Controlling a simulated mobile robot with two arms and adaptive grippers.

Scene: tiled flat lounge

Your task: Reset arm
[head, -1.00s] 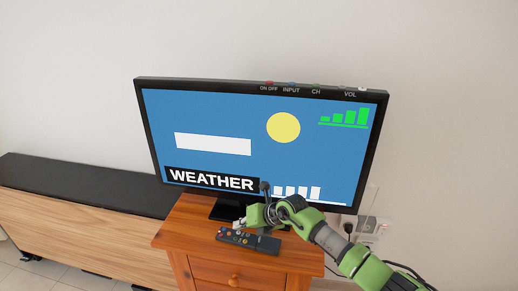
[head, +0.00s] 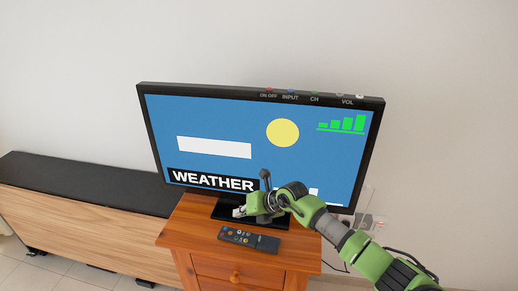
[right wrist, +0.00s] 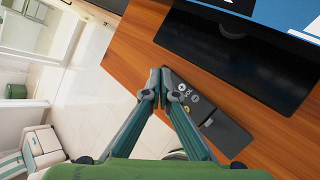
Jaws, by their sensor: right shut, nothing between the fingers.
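My right gripper (head: 238,211) is in front of the television's lower edge, above the wooden cabinet. Its arm comes in from the lower right. In the right wrist view its two fingers (right wrist: 160,76) meet at the tips, with nothing between them. A dark remote control (head: 250,240) lies on the cabinet top, just below the gripper in the head view. It also shows in the right wrist view (right wrist: 212,115), partly hidden behind the fingers. The gripper appears apart from the remote. My left gripper is not in view.
The wooden cabinet (head: 190,233) carries a television (head: 215,115) showing a weather screen with green bars. Its black stand (right wrist: 232,57) is close behind the remote. A long low bench (head: 85,185) runs along the wall at the left. A wall socket is behind the arm.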

